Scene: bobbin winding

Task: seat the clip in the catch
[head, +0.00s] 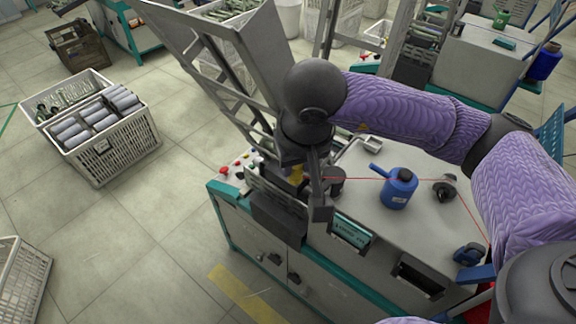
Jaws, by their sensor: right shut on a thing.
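My right gripper (304,186) comes down over the front left part of the grey machine's top (390,238). It is shut on a small yellow piece (296,174), which looks like the clip; its fingers hide most of it. A dark block (280,216) stands at the machine's front edge just below the gripper. I cannot tell the catch apart from the dark parts there, nor whether the clip touches it. A red thread (362,179) runs from near the gripper to the right across the machine. My left gripper is not in view.
A blue oil can (398,189) and a dark round guide (445,187) stand right of the gripper. A grey lattice frame (235,62) rises behind it to the left. A white crate (112,150) of bobbins stands on the floor at left; the floor between is clear.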

